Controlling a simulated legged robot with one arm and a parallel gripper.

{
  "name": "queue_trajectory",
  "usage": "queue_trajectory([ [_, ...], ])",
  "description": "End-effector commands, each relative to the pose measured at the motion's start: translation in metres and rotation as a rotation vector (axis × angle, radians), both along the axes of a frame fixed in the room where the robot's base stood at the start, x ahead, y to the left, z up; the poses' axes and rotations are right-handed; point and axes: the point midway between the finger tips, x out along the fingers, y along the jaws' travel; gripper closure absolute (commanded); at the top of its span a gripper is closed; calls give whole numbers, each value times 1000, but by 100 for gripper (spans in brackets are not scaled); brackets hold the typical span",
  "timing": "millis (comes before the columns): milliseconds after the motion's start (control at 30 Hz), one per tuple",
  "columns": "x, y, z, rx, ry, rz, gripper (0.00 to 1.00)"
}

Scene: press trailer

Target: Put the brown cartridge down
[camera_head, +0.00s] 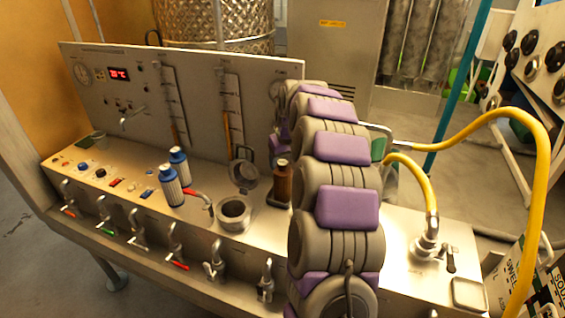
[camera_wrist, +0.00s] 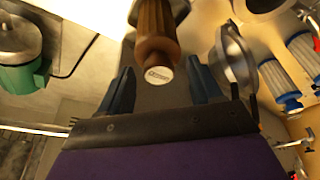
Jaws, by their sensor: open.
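The brown cartridge (camera_head: 282,184) stands upright on the metal bench top in the head view, just left of my arm. A dark base shows at its foot. In the wrist view the cartridge (camera_wrist: 156,30) is at the top centre, with its pale labelled end towards the camera. My gripper (camera_wrist: 160,65) is open, with its two blue fingers apart on either side of the cartridge's near end. A gap shows between each finger and the cartridge. In the head view my arm hides most of the gripper.
An open round housing (camera_head: 234,212) with a raised lid (camera_head: 243,170) is left of the cartridge. Two blue-capped white cartridges (camera_head: 172,186) stand farther left. The upright gauge panel (camera_head: 190,95) rises behind. Yellow hoses (camera_head: 540,160) arch at the right.

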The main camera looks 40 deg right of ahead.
Motion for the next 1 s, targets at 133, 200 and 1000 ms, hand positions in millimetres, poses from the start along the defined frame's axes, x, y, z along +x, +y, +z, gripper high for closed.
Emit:
queue_trajectory([
  [133,-8,3,28,-2,-2,1,36],
  [200,-11,3,42,-3,-2,0,36],
  [1000,-56,79,104,36,43,72,36],
])
